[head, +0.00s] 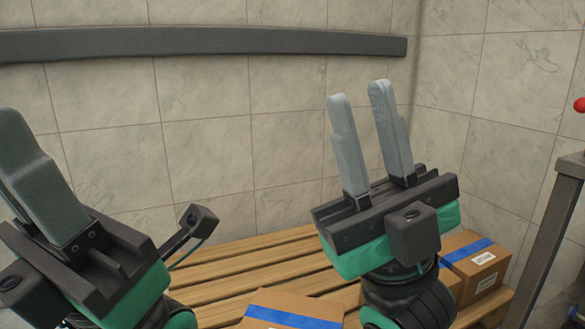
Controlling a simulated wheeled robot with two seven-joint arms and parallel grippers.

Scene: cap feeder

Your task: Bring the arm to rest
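My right gripper (360,92) is raised in the middle right of the head view, with its two grey fingers pointing up. The fingers stand apart with nothing between them, so it is open and empty. My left gripper (25,150) is at the left edge, also pointing up. Only one grey finger shows clearly there, so its opening cannot be judged. No held object shows at its visible part. Both grippers are seen in front of the tiled wall.
A slatted wooden bench or pallet (250,254) lies below and behind the grippers. A cardboard box with blue tape (262,300) is at the bottom centre. Another taped box (478,268) sits right of my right gripper. A grey post (553,220) and a red knob (579,105) are far right.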

